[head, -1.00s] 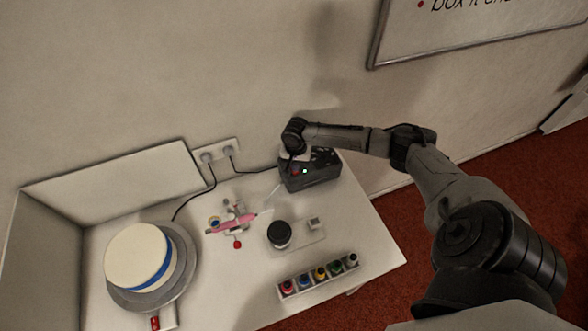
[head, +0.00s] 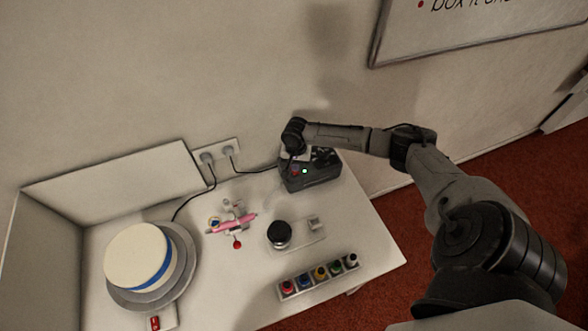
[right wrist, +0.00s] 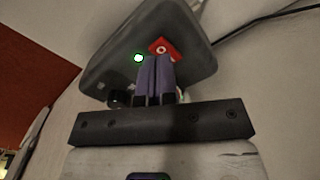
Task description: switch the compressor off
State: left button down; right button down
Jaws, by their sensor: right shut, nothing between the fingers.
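The compressor (head: 318,178) is a dark grey box at the back right of the table, by the wall. Its green lamp (head: 305,171) is lit. In the right wrist view the compressor (right wrist: 115,75) fills the upper middle, with the green lamp (right wrist: 138,58) and a red switch (right wrist: 163,46) on its face. My right gripper (right wrist: 154,60) is shut and empty, its fingertips over the face between lamp and switch; I cannot tell whether they touch it. In the head view the right gripper (head: 296,156) is at the compressor's left end. My left gripper is out of view.
A wall socket (head: 220,150) with two black cables is left of the compressor. A pink airbrush (head: 232,223), a black-topped jar (head: 279,234) and a rack of coloured bottles (head: 318,276) stand in front. A cake (head: 138,255) sits on a turntable (head: 182,282) at left.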

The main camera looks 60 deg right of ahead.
jog(key=shift+f+b, duration=0.4)
jog(key=shift+f, duration=0.9)
dwell(1.0)
notch_tip(320, 180, up, 7)
jog(key=p, duration=0.9)
jog(key=shift+r, duration=0.1)
dwell(0.5)
